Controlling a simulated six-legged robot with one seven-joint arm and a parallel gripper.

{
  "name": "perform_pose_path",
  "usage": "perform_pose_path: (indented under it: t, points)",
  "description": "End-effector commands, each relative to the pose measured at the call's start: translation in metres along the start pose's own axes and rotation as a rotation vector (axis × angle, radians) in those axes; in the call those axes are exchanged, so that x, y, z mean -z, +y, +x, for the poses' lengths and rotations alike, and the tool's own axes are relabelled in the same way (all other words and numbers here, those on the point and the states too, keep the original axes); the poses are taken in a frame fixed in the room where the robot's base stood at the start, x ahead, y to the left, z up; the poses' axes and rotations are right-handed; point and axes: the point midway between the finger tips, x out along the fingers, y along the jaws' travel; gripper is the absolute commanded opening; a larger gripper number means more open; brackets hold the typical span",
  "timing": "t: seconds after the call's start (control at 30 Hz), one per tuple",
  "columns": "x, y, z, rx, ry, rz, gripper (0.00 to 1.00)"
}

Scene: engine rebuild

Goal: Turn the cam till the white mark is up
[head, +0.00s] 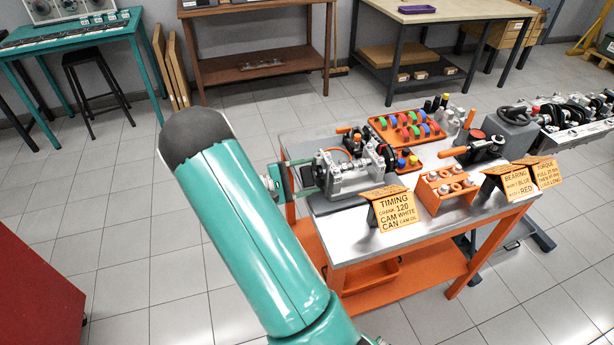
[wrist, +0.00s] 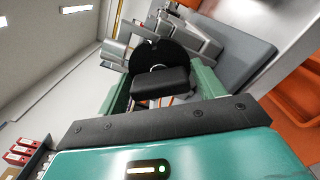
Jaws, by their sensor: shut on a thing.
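The engine (head: 352,176) is a grey metal block with shafts and discs at the left end of the workbench. Right behind this block is a black round disc (wrist: 145,57), which looks like the cam's end. A small pale curved line shows on the disc just above the block. I cannot tell whether it is the white mark, nor which way the mark points.
The orange-framed workbench (head: 352,248) holds an orange tray of coloured parts (head: 385,124), an orange holder with rings (head: 437,196) and a timing sign (head: 394,211). A teal table (head: 60,45) and a black stool (head: 85,60) stand back left.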

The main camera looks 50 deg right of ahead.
Motion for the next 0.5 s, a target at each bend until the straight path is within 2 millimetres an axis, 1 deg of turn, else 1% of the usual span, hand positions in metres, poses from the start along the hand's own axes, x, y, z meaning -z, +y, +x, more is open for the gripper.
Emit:
perform_pose_path:
  t: [0.17, 0.5]
  points:
    - [0.0, -0.0002, -0.0005, -0.001, 0.0, -0.128, 0.45]
    - [-0.0001, -0.0006, -0.0009, -0.001, 0.0, -0.445, 0.45]
